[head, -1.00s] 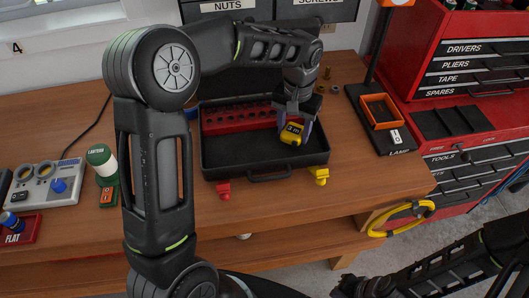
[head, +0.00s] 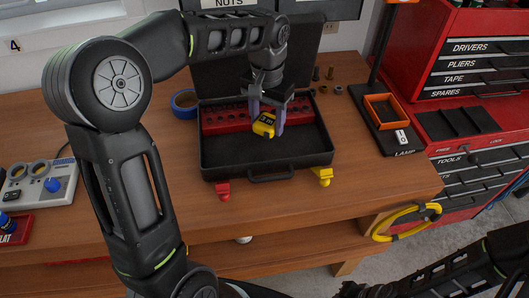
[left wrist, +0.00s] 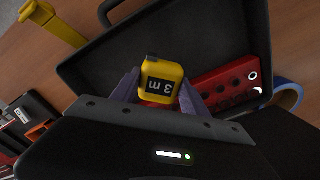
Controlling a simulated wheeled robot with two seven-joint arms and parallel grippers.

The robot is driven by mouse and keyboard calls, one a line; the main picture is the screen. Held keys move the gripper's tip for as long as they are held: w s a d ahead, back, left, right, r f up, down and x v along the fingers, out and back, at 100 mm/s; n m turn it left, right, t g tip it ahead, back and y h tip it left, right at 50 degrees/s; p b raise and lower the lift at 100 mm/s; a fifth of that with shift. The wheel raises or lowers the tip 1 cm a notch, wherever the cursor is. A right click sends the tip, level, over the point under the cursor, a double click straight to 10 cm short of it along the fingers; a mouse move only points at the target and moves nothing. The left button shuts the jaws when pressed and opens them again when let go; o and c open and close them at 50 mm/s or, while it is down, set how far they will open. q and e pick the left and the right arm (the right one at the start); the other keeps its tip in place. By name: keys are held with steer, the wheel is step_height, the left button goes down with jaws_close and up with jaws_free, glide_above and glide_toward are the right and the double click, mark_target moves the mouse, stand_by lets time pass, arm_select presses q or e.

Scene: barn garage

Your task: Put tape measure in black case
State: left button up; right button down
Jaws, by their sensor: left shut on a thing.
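In the left wrist view the tape measure (left wrist: 162,80) sits between the purple-grey fingers (left wrist: 160,92), in front of the case (left wrist: 235,45). I cannot tell whether it touches the case floor. A red block with holes (head: 222,120) lies along the back of the case. My right arm shows at the lower right, but its gripper is not in view.
The case lid (head: 230,75) stands open behind. A blue tape roll (head: 184,104) is at its left. A lamp base with an orange tray (head: 382,111) stands right. Red and yellow clamps (head: 321,176) sit at the case front. The bench front is mostly clear.

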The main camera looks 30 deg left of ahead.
arm_select(q)
step_height(320, 180, up, 5)
steer(key=m+b, duration=0.1)
steer(key=b, duration=0.1)
glide_above(232, 154)
steer(key=shift+w, duration=0.1)
steer(key=shift+f, duration=0.1)
steer(key=shift+f, duration=3.1)
step_height(232, 154, down, 3)
steer(key=shift+r+p, duration=0.1)
steer(key=shift+p, duration=0.25)
steer(key=shift+f, duration=0.45)
